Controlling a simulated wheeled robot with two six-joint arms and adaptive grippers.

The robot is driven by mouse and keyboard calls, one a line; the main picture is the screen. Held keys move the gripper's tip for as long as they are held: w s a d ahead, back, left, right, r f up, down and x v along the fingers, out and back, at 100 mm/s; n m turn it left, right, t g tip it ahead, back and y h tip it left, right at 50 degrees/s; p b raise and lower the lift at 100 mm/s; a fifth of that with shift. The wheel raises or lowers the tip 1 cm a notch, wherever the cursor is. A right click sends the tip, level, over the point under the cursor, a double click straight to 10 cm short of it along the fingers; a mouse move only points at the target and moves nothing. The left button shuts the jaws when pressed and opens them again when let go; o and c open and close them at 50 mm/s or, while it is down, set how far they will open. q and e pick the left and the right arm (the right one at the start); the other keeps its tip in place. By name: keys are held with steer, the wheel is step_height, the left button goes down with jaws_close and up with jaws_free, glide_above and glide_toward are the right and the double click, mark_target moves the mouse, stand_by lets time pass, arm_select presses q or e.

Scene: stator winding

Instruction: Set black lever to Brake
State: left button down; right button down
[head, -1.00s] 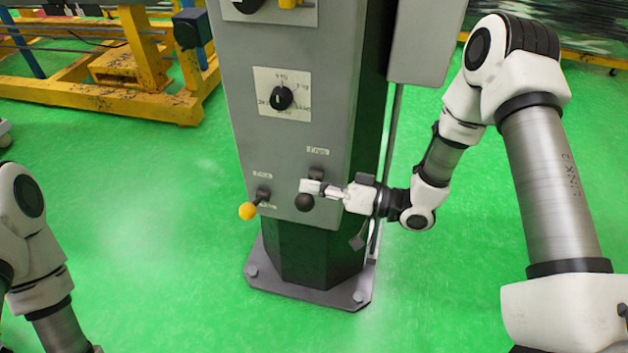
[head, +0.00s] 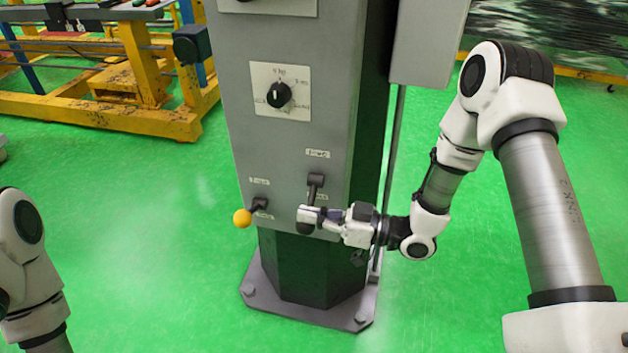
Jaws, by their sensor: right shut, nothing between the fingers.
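The black lever (head: 316,183) is on the lower front of the grey column. It points down, with its round dark knob (head: 305,229) at the lower end. My right gripper (head: 306,214) is shut and empty, reaching in from the right. Its fingertips lie over the lever just above the knob and hide part of it; whether they touch it I cannot tell. One small label (head: 318,153) is above the lever and another (head: 321,197) is partly hidden beside it; both are too blurred to read surely. My left gripper is out of view.
A yellow-knobbed lever (head: 242,218) sticks out to the left of the black one. A rotary dial (head: 279,95) is higher on the grey column (head: 238,150). A yellow frame (head: 110,110) stands at the back left. Green floor is clear around the column's base.

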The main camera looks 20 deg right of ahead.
steer(key=shift+s+f, duration=0.1)
steer(key=shift+f, duration=0.2)
steer(key=shift+r, duration=0.1)
steer(key=r+p, duration=0.2)
steer(key=w+r+p, duration=0.1)
steer(key=r, duration=0.1)
steer(key=shift+a, duration=0.35)
steer(key=v, duration=0.9)
steer(key=shift+s+d+p, duration=0.25)
steer(key=shift+d+p, duration=0.05)
steer(key=shift+p, duration=0.05)
